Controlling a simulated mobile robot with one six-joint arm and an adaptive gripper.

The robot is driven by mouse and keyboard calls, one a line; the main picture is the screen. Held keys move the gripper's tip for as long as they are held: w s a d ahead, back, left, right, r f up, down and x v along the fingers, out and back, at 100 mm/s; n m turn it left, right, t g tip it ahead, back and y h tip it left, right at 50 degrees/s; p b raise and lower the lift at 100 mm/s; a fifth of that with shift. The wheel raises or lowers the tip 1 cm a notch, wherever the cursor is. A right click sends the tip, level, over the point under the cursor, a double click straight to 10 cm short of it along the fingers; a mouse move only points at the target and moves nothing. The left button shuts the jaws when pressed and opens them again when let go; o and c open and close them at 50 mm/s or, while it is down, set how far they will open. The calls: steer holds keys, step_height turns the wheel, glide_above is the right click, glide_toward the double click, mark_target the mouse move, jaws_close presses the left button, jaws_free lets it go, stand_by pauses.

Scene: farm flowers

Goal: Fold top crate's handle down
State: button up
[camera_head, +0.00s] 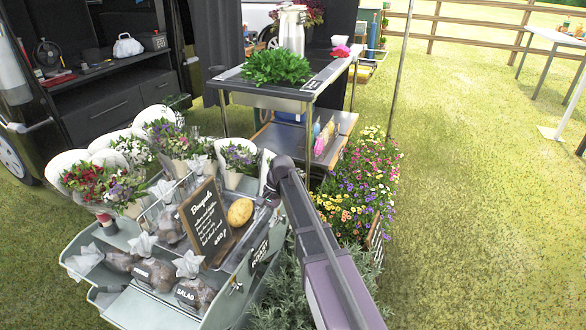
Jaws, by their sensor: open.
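A grey-green crate stand (222,308) holds stacked trays at the lower left. Its top crate (259,251) carries a small dark label on the right side. Thin pale bars (148,212) rise among the goods and may belong to a handle; flowers and a sign cover much of them, so its exact pose is unclear. My arm reaches in from the bottom right to the crate's back right corner. My gripper (269,196) shows only as a small dark part there, open, mostly hidden by my own arm. I cannot tell whether it touches the crate.
A plant cart (258,98) stands behind. Flowers (357,190) and grey-green foliage (285,290) border the right.

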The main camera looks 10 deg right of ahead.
steer(key=p+v, duration=0.8)
steer(key=v, duration=0.1)
steer(key=s+d+r+n+t+h+p, duration=0.1)
steer(key=s+d+r+n+h+p, duration=0.1)
steer(key=s+r+p, duration=0.8)
step_height(320, 180, up, 4)
steer(key=d+n+p, duration=0.1)
steer(key=d+p, duration=0.1)
steer(key=p, duration=0.3)
steer(key=shift+s+d, duration=0.3)
steer(key=shift+s, duration=0.1)
steer(key=shift+r, duration=0.1)
stand_by(0.3)
steer(key=s+d+n+t+h, duration=0.1)
steer(key=s+d+n+h, duration=0.1)
steer(key=s, duration=0.8)
steer(key=shift+d+n+t, duration=0.3)
steer(key=shift+d+n, duration=0.3)
steer(key=shift+d, duration=0.3)
